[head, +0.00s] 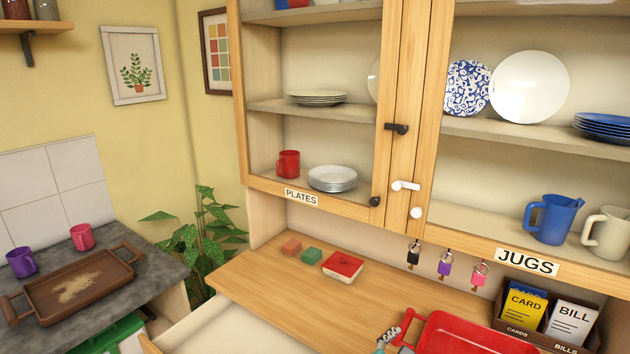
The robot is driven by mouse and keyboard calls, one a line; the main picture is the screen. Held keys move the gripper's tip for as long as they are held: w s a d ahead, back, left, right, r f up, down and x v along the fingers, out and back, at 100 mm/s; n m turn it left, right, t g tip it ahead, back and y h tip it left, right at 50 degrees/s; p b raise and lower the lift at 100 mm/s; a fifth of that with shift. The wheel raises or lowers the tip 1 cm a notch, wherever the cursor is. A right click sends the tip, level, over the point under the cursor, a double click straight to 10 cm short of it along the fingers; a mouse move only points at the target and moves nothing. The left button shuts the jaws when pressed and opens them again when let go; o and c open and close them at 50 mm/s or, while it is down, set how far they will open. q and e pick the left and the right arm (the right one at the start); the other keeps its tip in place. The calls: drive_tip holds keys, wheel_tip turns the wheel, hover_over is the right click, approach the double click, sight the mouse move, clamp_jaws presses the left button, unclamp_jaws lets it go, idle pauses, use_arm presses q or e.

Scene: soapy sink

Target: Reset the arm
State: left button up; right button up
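Neither of my grippers nor either arm can be made out in the head view. The task line names no object. A wooden wall cupboard (411,120) fills the middle and right, with a PLATES label (301,198) and a JUGS label (527,262). A wooden counter (345,312) lies below it. A small grey-blue item (386,338) shows at the bottom edge beside a red tray (470,335); it is cut off and I cannot tell what it is.
An open drawer (160,342) juts out at the lower left. A brown tray (50,310) and two mugs (82,237) (22,262) sit on the grey worktop.

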drive_tip(key=s+f+m+g+y, duration=0.1)
drive_tip(key=s+f+m+y, duration=0.1)
drive_tip(key=s+m+y, duration=0.2)
drive_tip(key=s+f+m+g+y, duration=0.2)
drive_tip(key=s+m, duration=0.8)
drive_tip(key=m, duration=0.7)
drive_tip(key=shift+a+f+g+y, duration=0.3)
drive_tip(key=shift+a+f+y, duration=0.15)
drive_tip(key=shift+f+y, duration=0.5)
drive_tip(key=shift+s+r, duration=0.1)
drive_tip(key=shift+r, duration=0.1)
